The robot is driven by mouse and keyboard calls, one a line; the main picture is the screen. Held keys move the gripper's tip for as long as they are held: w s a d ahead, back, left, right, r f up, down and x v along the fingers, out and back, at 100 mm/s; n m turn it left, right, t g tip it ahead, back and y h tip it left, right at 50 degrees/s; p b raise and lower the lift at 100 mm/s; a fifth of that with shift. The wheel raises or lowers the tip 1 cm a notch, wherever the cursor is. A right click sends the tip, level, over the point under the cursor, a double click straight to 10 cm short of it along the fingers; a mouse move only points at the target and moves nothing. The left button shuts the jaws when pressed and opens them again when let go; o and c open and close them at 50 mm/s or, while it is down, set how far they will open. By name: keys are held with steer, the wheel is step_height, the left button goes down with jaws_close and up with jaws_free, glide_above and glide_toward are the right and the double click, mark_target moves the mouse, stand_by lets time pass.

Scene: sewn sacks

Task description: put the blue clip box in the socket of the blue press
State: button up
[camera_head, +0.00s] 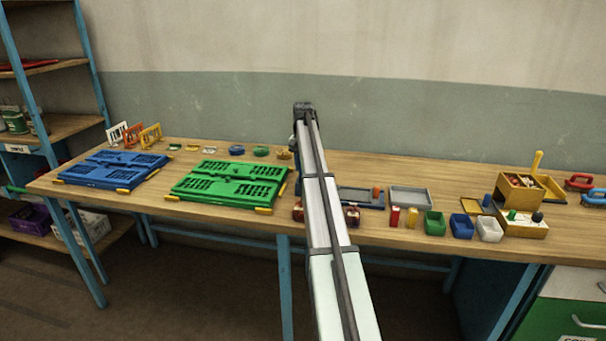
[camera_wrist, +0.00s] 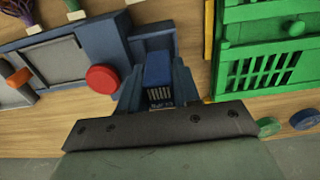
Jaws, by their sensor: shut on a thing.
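In the wrist view, my gripper (camera_wrist: 155,72) is shut on a blue clip box (camera_wrist: 158,72), with a dark finger on each side. A row of pale pins shows at its near end. A blue body (camera_wrist: 98,38), which looks like the blue press, lies just left of and beyond the fingers, with a round red knob (camera_wrist: 102,78). I cannot tell whether the box touches the press, and its socket is not clearly seen. In the head view, my arm hides most of the press, the box and the fingertips; a red knob (camera_head: 352,215) shows beside the arm.
A green crate panel (camera_wrist: 265,65) is close on the right in the wrist view; it lies left of my arm in the head view (camera_head: 225,187). A blue panel (camera_head: 110,170) lies further left. Trays (camera_head: 410,200) and small bins (camera_head: 462,228) crowd the right.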

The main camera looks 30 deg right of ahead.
steer(key=shift+f, duration=1.75)
steer(key=shift+f, duration=0.1)
steer(key=o, duration=1)
steer(key=shift+o, duration=0.2)
step_height(320, 180, up, 12)
steer(key=shift+r, duration=0.15)
